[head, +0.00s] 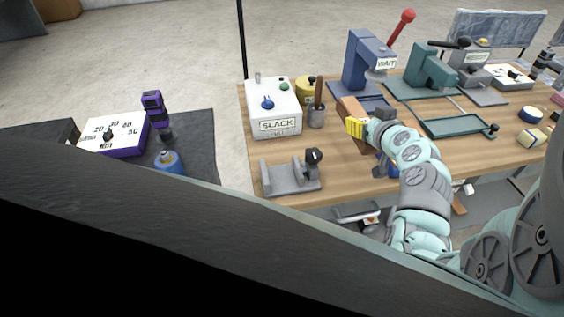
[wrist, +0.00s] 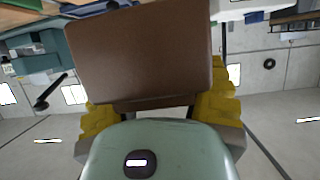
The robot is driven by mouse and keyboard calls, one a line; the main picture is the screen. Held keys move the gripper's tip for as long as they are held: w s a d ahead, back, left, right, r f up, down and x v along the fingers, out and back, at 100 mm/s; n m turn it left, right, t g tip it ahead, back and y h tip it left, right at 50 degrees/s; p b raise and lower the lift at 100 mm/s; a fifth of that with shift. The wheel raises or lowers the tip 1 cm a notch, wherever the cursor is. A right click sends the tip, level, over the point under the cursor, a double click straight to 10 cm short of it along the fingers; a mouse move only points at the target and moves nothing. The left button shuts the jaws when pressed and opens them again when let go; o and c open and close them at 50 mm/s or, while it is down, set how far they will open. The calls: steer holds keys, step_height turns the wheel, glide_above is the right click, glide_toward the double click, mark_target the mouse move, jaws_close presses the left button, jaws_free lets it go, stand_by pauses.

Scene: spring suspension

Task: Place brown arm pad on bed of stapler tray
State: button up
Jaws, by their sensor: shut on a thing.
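My gripper (head: 357,128), with yellow fingers, is shut on the brown arm pad (head: 351,106) above the table, in front of the blue press. In the wrist view the brown pad (wrist: 143,52) is a flat, rounded slab between the yellow fingers, filling the upper middle and hiding much behind it. A shallow teal tray (head: 457,126) with a black-knobbed handle lies right of my gripper. A teal machine (head: 432,68) with a black lever stands behind that tray. No label shows which of these is the stapler tray.
The blue press (head: 365,62) has a red lever and a WAIT sign. A white SLACK box (head: 273,107), a cup with a brown handle (head: 317,115) and a grey fixture (head: 290,178) stand to the left.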

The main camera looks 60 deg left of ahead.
steer(key=shift+s+a+f, duration=0.2)
steer(key=shift+a+f, duration=0.05)
steer(key=shift+f, duration=0.35)
steer(key=shift+f, duration=0.1)
step_height(320, 180, down, 6)
steer(key=shift+r+b, duration=0.25)
steer(key=shift+b, duration=0.5)
step_height(320, 180, down, 4)
steer(key=shift+f+b, duration=0.1)
steer(key=shift+b, duration=0.9)
steer(key=shift+w, duration=0.1)
steer(key=o, duration=1.2)
steer(key=shift+d, duration=0.1)
steer(key=shift+f, duration=0.1)
